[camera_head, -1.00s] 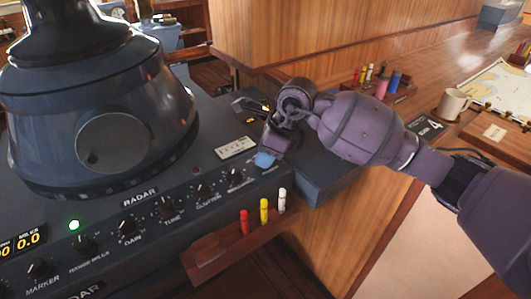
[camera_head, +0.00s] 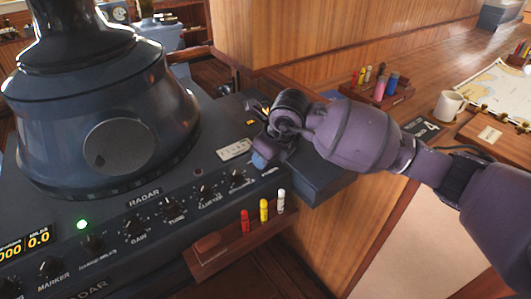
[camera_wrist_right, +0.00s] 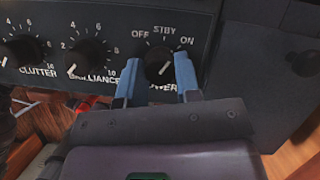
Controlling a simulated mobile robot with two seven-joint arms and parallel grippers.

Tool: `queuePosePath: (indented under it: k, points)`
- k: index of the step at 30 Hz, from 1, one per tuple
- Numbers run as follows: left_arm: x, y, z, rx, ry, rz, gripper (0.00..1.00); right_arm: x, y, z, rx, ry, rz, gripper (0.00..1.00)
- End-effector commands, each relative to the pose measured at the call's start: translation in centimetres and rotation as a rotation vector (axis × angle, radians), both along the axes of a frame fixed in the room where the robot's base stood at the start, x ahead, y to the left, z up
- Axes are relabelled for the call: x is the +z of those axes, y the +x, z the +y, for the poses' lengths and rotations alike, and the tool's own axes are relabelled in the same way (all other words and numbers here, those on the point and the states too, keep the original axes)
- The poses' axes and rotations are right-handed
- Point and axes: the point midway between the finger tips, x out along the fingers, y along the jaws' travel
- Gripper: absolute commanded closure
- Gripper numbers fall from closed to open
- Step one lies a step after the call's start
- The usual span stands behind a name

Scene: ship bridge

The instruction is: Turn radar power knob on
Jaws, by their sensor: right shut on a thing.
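The radar power knob (camera_wrist_right: 157,64) is a black knob on the dark console front, with OFF, STBY and ON printed around it. Its white pointer line slants up to the right, towards the ON side. My right gripper (camera_wrist_right: 157,76) has its blue fingers on both sides of the knob and is shut on it. In the head view the right gripper (camera_head: 262,160) is at the right end of the radar panel (camera_head: 150,215) and hides the power knob. My left gripper is not in view.
The clutter knob (camera_wrist_right: 22,50) and brilliance knob (camera_wrist_right: 90,58) sit left of the power knob. A green lamp (camera_head: 82,225) glows on the panel. A wooden rack (camera_head: 215,245) with red, yellow and white markers juts out below. A mug (camera_head: 449,105) stands on the right counter.

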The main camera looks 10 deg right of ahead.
Motion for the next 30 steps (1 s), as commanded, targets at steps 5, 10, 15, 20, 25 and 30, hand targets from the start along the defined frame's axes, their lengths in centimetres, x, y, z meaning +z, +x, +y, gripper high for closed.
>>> queuePosePath:
  k: [5, 10, 15, 20, 25, 30]
  points:
    - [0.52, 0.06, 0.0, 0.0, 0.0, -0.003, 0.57, 0.03, -0.09, 0.12, -0.122, -0.001, 0.001, 0.93]
    - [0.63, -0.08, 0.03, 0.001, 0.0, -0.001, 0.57, -0.01, -0.1, 0.14, -0.209, 0.0, 0.001, 0.93]
    - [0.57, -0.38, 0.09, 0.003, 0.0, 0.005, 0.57, -0.04, -0.09, 0.12, -0.261, -0.001, 0.002, 0.93]
    - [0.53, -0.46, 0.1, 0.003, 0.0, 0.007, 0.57, -0.08, -0.09, 0.12, -0.282, -0.001, 0.002, 0.93]
    - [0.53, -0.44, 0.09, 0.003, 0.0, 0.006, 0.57, -0.1, -0.09, 0.12, -0.287, 0.0, 0.002, 0.93]
    - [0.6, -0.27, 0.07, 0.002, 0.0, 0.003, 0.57, -0.1, -0.1, 0.11, -0.286, -0.001, 0.002, 0.93]
